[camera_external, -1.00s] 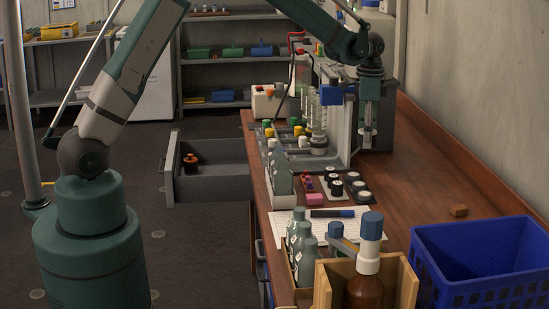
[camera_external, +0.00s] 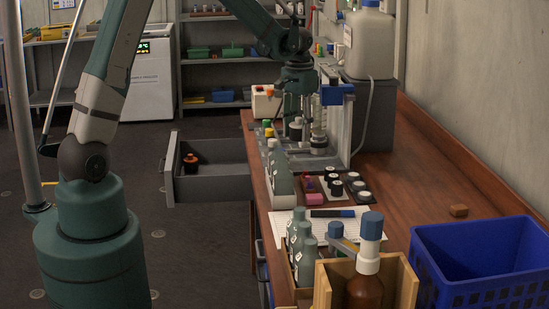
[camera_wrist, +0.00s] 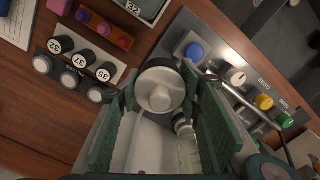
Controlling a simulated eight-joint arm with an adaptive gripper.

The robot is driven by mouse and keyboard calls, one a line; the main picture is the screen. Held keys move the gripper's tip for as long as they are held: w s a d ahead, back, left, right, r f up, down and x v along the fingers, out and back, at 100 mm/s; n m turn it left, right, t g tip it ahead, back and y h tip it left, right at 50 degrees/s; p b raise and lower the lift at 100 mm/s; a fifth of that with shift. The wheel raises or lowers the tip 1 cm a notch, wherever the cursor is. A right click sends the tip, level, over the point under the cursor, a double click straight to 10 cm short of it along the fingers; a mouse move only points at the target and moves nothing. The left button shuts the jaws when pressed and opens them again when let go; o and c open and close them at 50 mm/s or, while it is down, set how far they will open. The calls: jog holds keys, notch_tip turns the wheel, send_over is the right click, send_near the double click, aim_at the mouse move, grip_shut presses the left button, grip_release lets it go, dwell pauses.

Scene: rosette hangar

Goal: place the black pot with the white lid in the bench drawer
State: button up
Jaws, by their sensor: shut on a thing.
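I cannot tell whether the pot is clear of the surface below. The bench drawer (camera_external: 212,187) is pulled open on the left side of the bench and holds a small black and orange thing (camera_external: 190,160).
Several dark white-topped containers (camera_external: 352,186) stand on the bench with a pink block (camera_external: 314,198) beside them. Grey-green bottles (camera_external: 282,176) line the left edge near the drawer. A large white canister (camera_external: 368,42) stands behind right. A blue crate (camera_external: 475,262) is front right.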

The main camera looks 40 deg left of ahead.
jog(key=a+f+m+b, duration=0.1)
jog(key=a+f, duration=0.3)
jog(key=a, duration=1.4)
jog(key=a+f+m+b, duration=0.1)
jog(key=a+f+m, duration=0.2)
jog(key=a, duration=1.5)
jog(key=a+f+m+b, duration=0.1)
jog(key=a+f, duration=0.4)
jog(key=a, duration=1.3)
jog(key=shift+w+a+f+m, duration=0.2)
jog(key=shift+a+f+m, duration=0.05)
jog(key=shift+m, duration=0.65)
jog(key=shift+f, duration=0.1)
notch_tip(320, 180, down, 13)
jog(key=shift+f+b, duration=0.15)
jog(key=shift+b, duration=0.8)
jog(key=shift+f+b, duration=0.3)
jog(key=shift+f, duration=1.95)
